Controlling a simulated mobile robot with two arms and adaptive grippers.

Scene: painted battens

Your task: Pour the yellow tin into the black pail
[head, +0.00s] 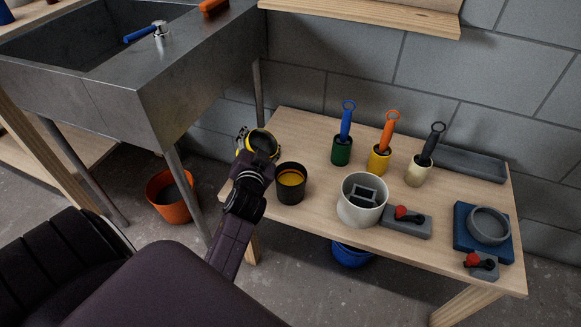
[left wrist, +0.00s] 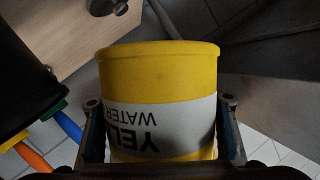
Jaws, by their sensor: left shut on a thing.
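The yellow tin (head: 241,140) is in my left gripper (head: 258,152), at the left end of the bench. In the left wrist view the tin (left wrist: 160,75) fills the middle, between the two fingers (left wrist: 160,130), with its label upside down. In the head view its dark mouth shows; its exact tilt is hard to tell. The black pail (head: 291,194) stands on the bench just right of the tin, with yellow paint inside. I see no stream between them. The dark shape at the left of the wrist view looks like the pail (left wrist: 20,75). My right gripper is out of view.
A white pail (head: 358,211) stands close right of the black pail. Behind are green (head: 341,153), yellow (head: 378,161) and cream (head: 418,174) pots with brushes. A grey block with a red knob (head: 408,223) and a blue block (head: 470,239) lie right. The metal sink (head: 150,95) is left.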

